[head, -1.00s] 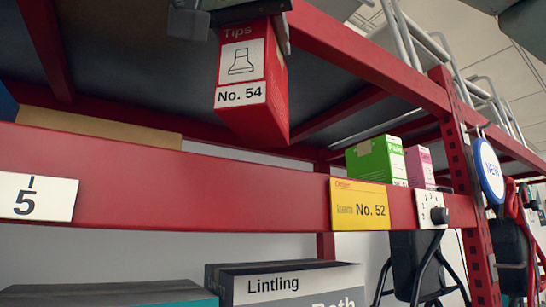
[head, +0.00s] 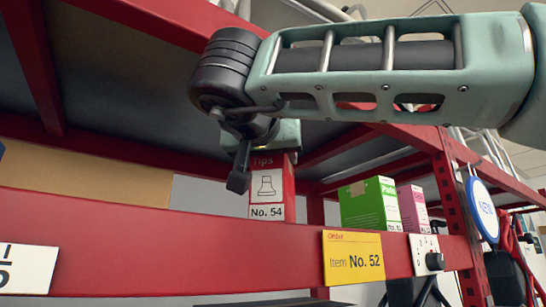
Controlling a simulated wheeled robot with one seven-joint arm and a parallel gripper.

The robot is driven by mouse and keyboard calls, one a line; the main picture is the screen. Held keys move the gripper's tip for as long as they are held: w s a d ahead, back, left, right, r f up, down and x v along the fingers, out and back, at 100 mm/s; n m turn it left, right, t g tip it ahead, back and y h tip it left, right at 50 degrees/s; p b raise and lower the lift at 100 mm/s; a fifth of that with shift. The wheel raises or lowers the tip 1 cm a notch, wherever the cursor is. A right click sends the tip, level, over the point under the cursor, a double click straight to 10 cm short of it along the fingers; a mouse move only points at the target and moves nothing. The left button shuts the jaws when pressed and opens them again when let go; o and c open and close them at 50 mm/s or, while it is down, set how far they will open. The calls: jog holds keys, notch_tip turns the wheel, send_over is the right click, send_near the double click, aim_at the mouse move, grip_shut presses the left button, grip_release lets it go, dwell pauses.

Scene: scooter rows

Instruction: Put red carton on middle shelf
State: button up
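The red carton (head: 289,187), marked "Tips" and "No. 54", is upright behind the middle shelf's red front beam (head: 190,240) in the head view. Its lower edge meets the beam's top edge in the picture, so I cannot tell whether it rests on the shelf. My gripper (head: 272,152) is above the carton, close against its top, and appears shut on it. My arm's wrist hides most of the gripper, and the fingertips do not show clearly.
A green carton (head: 365,205) and a pink carton (head: 414,208) stand to the right on the same shelf. A brown box (head: 130,180) lies at the left. A yellow "No. 52" label (head: 353,257) is on the beam. The upper shelf's red beam (head: 150,22) is close to my arm.

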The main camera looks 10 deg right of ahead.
jog(key=shift+f, duration=0.4)
jog(key=o, duration=1.4)
jog(key=b+v, duration=0.3)
jog(key=v, duration=0.9)
